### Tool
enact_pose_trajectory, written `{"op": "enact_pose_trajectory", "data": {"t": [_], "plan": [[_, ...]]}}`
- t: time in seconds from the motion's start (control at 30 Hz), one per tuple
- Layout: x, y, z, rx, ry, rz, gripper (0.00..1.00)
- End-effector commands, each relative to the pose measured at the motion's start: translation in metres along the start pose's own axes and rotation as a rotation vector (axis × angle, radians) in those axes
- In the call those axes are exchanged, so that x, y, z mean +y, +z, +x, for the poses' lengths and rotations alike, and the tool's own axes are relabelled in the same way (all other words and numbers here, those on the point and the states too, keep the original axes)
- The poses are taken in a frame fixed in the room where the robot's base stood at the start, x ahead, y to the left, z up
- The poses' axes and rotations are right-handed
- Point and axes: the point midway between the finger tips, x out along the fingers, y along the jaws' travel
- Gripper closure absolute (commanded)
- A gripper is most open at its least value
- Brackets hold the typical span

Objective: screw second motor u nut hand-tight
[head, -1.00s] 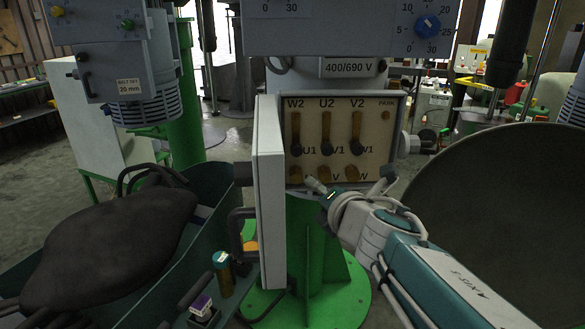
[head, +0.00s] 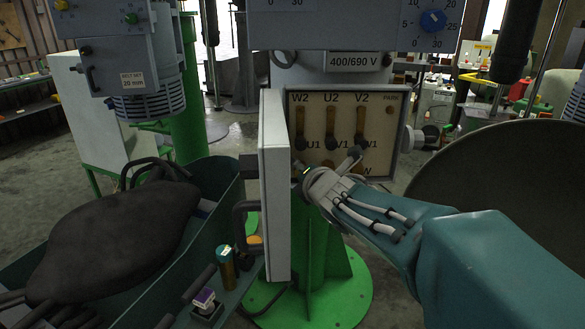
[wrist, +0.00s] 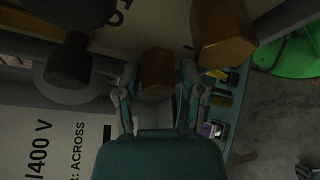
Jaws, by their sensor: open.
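The terminal panel (head: 380,112) has dark posts on brass links under the labels W2, U2 and V2. My gripper (head: 305,171) is at its lower left, by the U position, and hides much of the lower row. In the wrist view my gripper (wrist: 159,78) is open. A brass hex nut (wrist: 157,62) sits between its two fingers, one finger on each side. I cannot tell whether they touch it. A second, larger-looking brass hex piece (wrist: 222,36) is to the right. The lettering by the nut is cut off, so its label cannot be read.
The open box door (head: 273,200) stands close left of my gripper; its lettered face (wrist: 45,140) shows in the wrist view. A dark post with a round disc (wrist: 68,80) is at upper left there. A green bin (head: 218,200) with a dark bag (head: 115,240) is at left.

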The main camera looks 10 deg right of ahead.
Motion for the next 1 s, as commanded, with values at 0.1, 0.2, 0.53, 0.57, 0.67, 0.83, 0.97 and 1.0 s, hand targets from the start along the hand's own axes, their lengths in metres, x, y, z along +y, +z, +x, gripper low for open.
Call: {"op": "enact_pose_trajectory", "data": {"t": [0.1, 0.2, 0.53, 0.57, 0.67, 0.83, 0.97, 1.0], "plan": [[0.0002, 0.0000, 0.0002, 0.000, 0.000, 0.000, 0.49], [0.0003, 0.0001, 0.0001, 0.000, 0.001, 0.000, 0.53], [-0.0001, 0.0001, -0.0001, 0.000, 0.000, 0.002, 1.00], [-0.0001, 0.0000, -0.0001, 0.000, 0.001, 0.004, 1.00], [-0.0003, 0.0000, 0.0000, 0.000, 0.007, 0.018, 1.00], [-0.0007, -0.0001, 0.0002, 0.000, 0.031, 0.078, 1.00], [-0.0016, -0.0002, 0.0002, 0.000, 0.061, 0.155, 1.00], [-0.0018, -0.0002, 0.0002, 0.000, 0.074, 0.186, 1.00]]}}
